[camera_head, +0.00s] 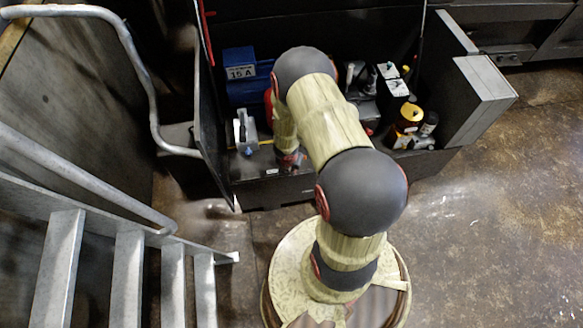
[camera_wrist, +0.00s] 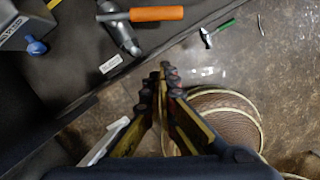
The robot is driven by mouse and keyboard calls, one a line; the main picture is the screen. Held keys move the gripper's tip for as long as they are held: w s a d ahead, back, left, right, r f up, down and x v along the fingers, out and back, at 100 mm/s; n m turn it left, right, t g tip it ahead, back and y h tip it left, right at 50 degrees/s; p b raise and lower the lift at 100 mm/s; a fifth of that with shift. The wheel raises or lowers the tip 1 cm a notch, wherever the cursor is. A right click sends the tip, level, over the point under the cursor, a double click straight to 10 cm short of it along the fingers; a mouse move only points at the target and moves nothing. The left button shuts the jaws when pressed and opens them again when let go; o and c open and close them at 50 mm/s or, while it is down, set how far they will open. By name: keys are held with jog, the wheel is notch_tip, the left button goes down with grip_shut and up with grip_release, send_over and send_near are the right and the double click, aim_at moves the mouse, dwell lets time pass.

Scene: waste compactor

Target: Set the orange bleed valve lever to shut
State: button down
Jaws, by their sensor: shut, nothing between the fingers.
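The orange bleed valve lever (camera_wrist: 157,14) lies roughly level across the top of the wrist view, joined at its left end to a grey metal valve body (camera_wrist: 121,30). In the head view my gripper is mostly hidden under my arm.
A grey box (camera_wrist: 22,22) with a blue knob (camera_wrist: 36,46) stands left of the valve. Blue bins (camera_head: 240,75) are behind, and bottles (camera_head: 408,118) stand at right in the compartment. A metal stair rail (camera_head: 140,70) is at left. Open floor (camera_head: 480,220) lies at right.

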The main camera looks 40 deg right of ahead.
jog(key=shift+w+d+f+b, duration=0.15)
jog(key=shift+w+d+f, duration=0.3)
jog(key=shift+d, duration=0.25)
jog(key=shift+w+d+f+b, duration=0.1)
jog(key=shift+w+d+f, duration=0.3)
jog(key=shift+d, duration=0.35)
jog(key=shift+w+d+f+b, duration=0.15)
jog(key=shift+w+d+f, duration=0.25)
jog(key=shift+d, duration=0.3)
jog(key=shift+d+n, duration=0.55)
jog(key=shift+n, duration=0.25)
jog(key=shift+w+d+n+t+b, duration=0.1)
jog(key=shift+d+n+t+b, duration=0.3)
jog(key=shift+d+n, duration=0.4)
jog(key=shift+w+d+n+y, duration=0.25)
jog(key=shift+d+n, duration=0.15)
jog(key=shift+n, duration=0.35)
jog(key=shift+w+d+n+y, duration=0.15)
jog(key=shift+d+n+y, duration=0.2)
jog(key=shift+n, duration=0.4)
jog(key=shift+d, duration=0.1)
jog(key=shift+f, duration=0.1)
